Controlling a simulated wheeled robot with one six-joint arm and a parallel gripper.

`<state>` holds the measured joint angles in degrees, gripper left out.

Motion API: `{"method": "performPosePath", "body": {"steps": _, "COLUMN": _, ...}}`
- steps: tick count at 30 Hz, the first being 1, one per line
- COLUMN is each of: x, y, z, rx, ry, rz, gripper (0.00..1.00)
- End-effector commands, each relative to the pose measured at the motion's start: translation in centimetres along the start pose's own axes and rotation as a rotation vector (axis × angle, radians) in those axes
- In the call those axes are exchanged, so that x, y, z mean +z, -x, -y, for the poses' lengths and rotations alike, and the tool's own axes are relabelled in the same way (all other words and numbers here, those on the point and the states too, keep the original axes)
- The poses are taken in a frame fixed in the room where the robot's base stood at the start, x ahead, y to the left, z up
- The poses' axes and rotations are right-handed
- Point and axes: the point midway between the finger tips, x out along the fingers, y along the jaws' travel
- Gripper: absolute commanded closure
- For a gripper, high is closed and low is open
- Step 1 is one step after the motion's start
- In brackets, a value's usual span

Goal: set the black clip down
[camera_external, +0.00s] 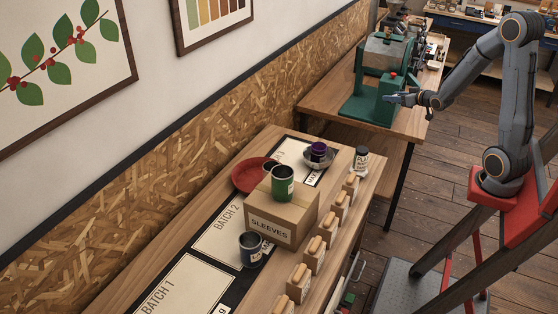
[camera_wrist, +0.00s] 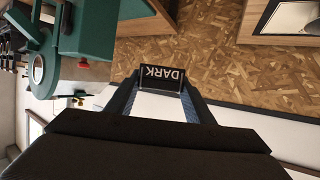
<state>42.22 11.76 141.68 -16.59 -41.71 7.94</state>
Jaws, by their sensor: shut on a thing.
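The black clip (camera_wrist: 162,78) carries a "DARK" label, which reads upside down in the wrist view. It sits between the fingertips of my gripper (camera_wrist: 160,98), which is shut on it. In the external view my gripper (camera_external: 392,98) is at the end of the outstretched arm, in front of the green roaster on the far table. The clip is too small to make out in the external view.
The green roaster (camera_external: 372,102) has a red knob.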

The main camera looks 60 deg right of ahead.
Motion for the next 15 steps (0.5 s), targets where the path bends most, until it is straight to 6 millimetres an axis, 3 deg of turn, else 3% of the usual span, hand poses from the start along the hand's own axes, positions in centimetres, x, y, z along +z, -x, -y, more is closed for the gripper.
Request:
{"method": "performPosePath", "body": {"steps": 1, "x": -0.2, "y": 1.1, "z": -2.4, "rx": 0.034, "ry": -0.013, "rz": -0.003, "gripper": 0.73}}
{"method": "performPosePath", "body": {"steps": 6, "x": -0.1, "y": 4.0, "z": -7.5, "rx": 0.107, "ry": -0.043, "rz": -0.002, "gripper": 0.73}}
{"method": "performPosePath", "body": {"steps": 10, "x": 0.0, "y": 5.5, "z": -9.7, "rx": 0.141, "ry": -0.058, "rz": -0.001, "gripper": 0.73}}
{"method": "performPosePath", "body": {"steps": 15, "x": 0.1, "y": 6.3, "z": -10.8, "rx": 0.158, "ry": -0.065, "rz": 0.0, "gripper": 0.73}}
